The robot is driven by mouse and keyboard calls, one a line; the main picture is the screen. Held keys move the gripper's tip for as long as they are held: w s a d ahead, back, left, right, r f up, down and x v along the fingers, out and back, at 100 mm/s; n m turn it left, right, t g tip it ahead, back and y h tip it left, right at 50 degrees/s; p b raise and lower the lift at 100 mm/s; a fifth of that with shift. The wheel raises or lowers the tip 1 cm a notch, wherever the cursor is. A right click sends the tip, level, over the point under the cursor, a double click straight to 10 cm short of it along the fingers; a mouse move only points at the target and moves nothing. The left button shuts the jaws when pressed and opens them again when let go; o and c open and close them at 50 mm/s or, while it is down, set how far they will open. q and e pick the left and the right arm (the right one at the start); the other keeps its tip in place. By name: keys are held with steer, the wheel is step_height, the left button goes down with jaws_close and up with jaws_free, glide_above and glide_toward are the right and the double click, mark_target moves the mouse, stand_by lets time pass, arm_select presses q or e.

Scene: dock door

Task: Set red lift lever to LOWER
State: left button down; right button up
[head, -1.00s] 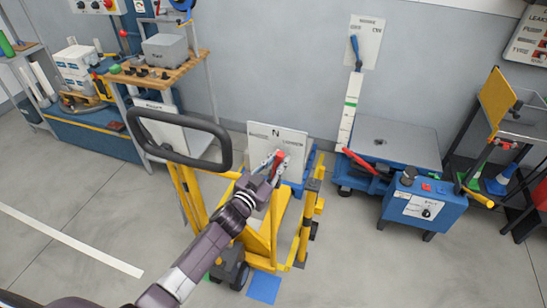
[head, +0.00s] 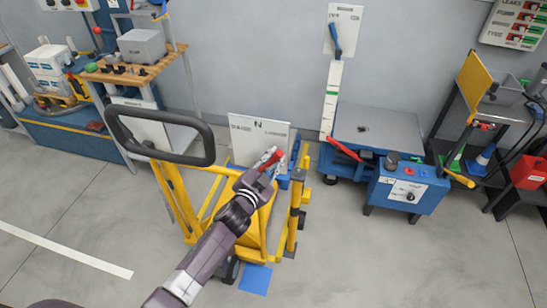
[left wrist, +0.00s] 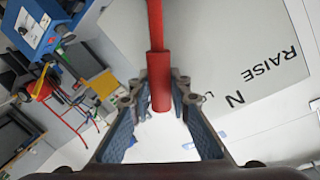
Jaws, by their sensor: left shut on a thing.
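The red lift lever (head: 271,157) is on the yellow lift cart (head: 263,222), in front of a white sign (head: 257,135) marked N in the middle, with smaller labels at both sides. In the head view the lever slants up to the right. My left gripper (head: 264,168) is at the lever. In the left wrist view, the gripper's fingers (left wrist: 160,88) stand on both sides of the red grip (left wrist: 160,72) and are shut on it. RAISE is readable on the sign (left wrist: 235,60) there; the other label is mostly hidden. My right gripper is not in view.
A black handle loop (head: 160,137) stands left of the lever. A blue lift unit (head: 408,188) with a grey platform (head: 380,130) stands to the right. A wooden-topped bench (head: 130,68) is at the back left. Open floor lies in front.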

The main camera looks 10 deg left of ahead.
arm_select(q)
steer(key=shift+f, duration=0.1)
steer(key=c, duration=1.8)
jaws_free()
steer(key=shift+d, duration=0.1)
steer(key=shift+o, duration=0.2)
steer(key=v, duration=1.2)
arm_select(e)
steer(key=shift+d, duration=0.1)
